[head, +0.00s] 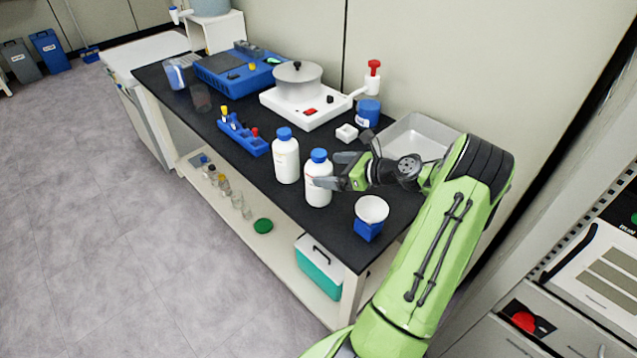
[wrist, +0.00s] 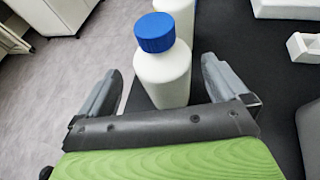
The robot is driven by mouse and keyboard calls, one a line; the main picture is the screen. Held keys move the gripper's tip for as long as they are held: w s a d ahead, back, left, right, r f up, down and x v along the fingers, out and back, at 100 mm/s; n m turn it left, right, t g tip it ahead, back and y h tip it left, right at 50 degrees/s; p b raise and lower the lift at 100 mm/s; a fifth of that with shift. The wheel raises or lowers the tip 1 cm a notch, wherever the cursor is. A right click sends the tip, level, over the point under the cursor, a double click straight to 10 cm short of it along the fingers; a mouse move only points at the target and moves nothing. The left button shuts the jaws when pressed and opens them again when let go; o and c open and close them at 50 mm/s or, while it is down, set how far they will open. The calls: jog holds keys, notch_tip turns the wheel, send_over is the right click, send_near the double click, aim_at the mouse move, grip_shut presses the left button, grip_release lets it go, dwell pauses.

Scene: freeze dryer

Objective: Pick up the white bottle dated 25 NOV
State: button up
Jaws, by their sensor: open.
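Two white bottles with blue caps stand upright on the black bench top. The nearer bottle (head: 318,190) is right at my gripper (head: 335,170), and the other bottle (head: 286,163) stands to its left. In the wrist view the nearer bottle (wrist: 165,78) is between the spread fingers of my open gripper (wrist: 160,75), with a visible gap on either side. The other bottle (wrist: 180,12) is partly hidden beyond it. The date on either label is too small or turned away to read, so I cannot tell which one says 25 NOV.
A white bowl on a blue base (head: 371,212) stands near the front of the bench. A blue rack (head: 243,136) lies left of the bottles. A white hotplate with a pot (head: 298,85) is behind, and a metal tray (head: 412,138) is behind my arm.

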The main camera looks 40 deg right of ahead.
aim_at(319, 167)
jog(key=b+x, duration=0.1)
jog(key=x, duration=0.4)
jog(key=shift+d, duration=0.2)
jog(key=shift+s+r, duration=0.1)
jog(key=shift+c, duration=0.3)
jog(key=c, duration=1.3)
jog(key=shift+o, duration=0.2)
jog(key=shift+r, duration=0.1)
